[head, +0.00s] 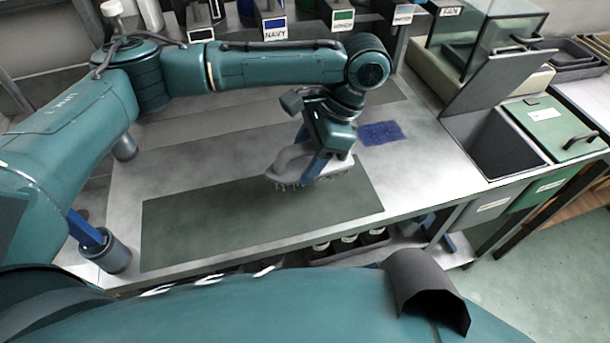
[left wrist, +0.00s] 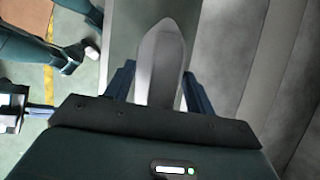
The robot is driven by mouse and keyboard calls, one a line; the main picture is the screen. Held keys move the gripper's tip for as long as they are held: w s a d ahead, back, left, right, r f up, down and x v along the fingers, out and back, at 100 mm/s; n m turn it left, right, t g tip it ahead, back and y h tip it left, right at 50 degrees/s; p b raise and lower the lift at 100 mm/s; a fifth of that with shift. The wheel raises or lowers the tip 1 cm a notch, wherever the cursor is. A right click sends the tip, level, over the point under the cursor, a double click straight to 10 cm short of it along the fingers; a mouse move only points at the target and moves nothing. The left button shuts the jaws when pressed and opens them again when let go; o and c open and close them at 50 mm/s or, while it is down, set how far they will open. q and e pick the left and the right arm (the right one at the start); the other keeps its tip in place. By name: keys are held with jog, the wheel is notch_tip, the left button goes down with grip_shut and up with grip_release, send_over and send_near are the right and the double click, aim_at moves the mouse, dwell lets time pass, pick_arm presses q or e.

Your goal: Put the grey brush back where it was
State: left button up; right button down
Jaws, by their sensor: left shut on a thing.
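The grey brush (head: 285,165) has a pale grey body and dark bristles facing down. My left gripper (head: 311,154) is shut on it from above, with a blue finger on either side. The brush is over the dark green mat (head: 200,230), near the mat's back edge. I cannot tell whether its bristles touch the surface. In the left wrist view the brush (left wrist: 160,75) is a long, pointed grey shape between the fingers.
A blue cloth-like patch (head: 381,133) lies on the bench right of the brush. Labelled holders, including NAVY (head: 275,28), stand along the back. An open dark bin (head: 495,142) and a green-lidded bin (head: 555,125) are at the right. The bench's front edge is near the mat.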

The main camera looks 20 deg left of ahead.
pick_arm(q)
jog(key=shift+f, duration=0.65)
notch_tip(320, 180, down, 3)
jog(key=shift+f, duration=0.1)
pick_arm(e)
jog(key=shift+a+r, duration=0.15)
jog(key=shift+r, duration=0.1)
pick_arm(q)
jog(key=shift+f, duration=0.1)
jog(key=o, duration=1)
pick_arm(e)
jog(key=shift+s+f, duration=0.1)
jog(key=shift+f, duration=0.1)
pick_arm(q)
jog(key=v, duration=1.1)
jog(key=shift+w+r+p, duration=0.15)
jog(key=shift+r+p, duration=0.1)
jog(key=shift+p, duration=0.1)
jog(key=shift+d+r, duration=0.15)
jog(key=shift+r, duration=0.15)
pick_arm(e)
jog(key=shift+r, duration=0.15)
